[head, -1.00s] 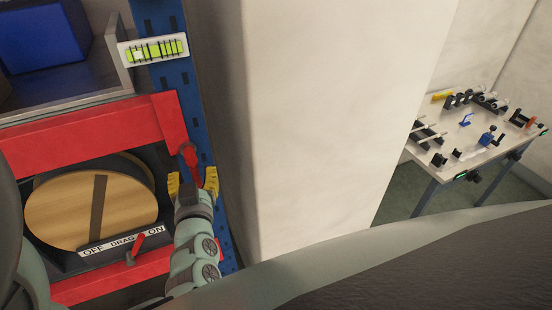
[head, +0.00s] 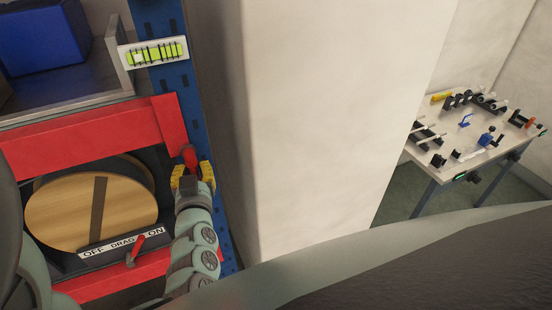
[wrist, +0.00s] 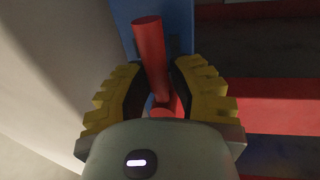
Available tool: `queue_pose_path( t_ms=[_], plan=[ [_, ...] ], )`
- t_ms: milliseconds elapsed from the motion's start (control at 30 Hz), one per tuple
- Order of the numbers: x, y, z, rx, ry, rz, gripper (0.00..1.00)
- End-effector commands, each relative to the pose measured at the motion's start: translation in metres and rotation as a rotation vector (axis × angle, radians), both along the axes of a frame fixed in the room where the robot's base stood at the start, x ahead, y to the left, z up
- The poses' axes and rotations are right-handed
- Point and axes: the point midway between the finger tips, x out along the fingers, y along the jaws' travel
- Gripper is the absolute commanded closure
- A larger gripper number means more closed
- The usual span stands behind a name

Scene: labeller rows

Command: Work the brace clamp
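The brace clamp shows as a red handle (head: 189,157) on the blue slotted upright, to the right of the red frame. My gripper (head: 192,176) is at this handle, with its yellow fingers on either side. In the wrist view the red handle (wrist: 150,55) stands up between the dark pads of my gripper (wrist: 158,80). The handle's lower part is partly hidden by the gripper body.
The blue upright (head: 174,88) carries a level vial (head: 153,52). A wooden disc (head: 90,203) sits left, above an OFF-DRAG-ON plate with a red lever (head: 133,252). A pale wall column (head: 325,110) stands close right. A table (head: 450,160) with fixtures is farther right.

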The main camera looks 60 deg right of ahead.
Motion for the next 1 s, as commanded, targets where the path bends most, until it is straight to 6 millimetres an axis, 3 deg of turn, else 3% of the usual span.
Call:
queue_pose_path(
  t_ms=[167,567,1000],
  plan=[
    [0.000,0.000,0.000,0.000,0.000,0.000,1.00],
    [-0.001,0.000,0.000,-0.004,0.003,0.000,1.00],
    [-0.015,-0.002,-0.001,-0.057,0.034,-0.003,1.00]
  ],
)
